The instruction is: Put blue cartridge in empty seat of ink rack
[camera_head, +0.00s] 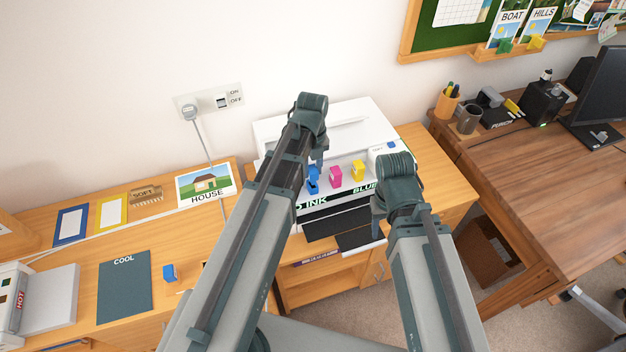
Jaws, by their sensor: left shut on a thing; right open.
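My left gripper (316,164) is shut on the blue cartridge (313,175), at the front of the white printer (350,122). The pink cartridge (336,176) and the yellow cartridge (358,170) stand to its right in the ink rack, in a row along the printer's front. The blue cartridge is at the left end of this row. My arm partly hides that end, so I cannot tell whether the cartridge sits in the seat or is held above it. My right gripper (378,208) is open, at the printer's right front, its fingers partly hidden.
A HOUSE picture (204,185) and a brush (146,195) lie behind. A dark tray (338,219) sticks out below the rack. A brown desk (560,190) stands at right.

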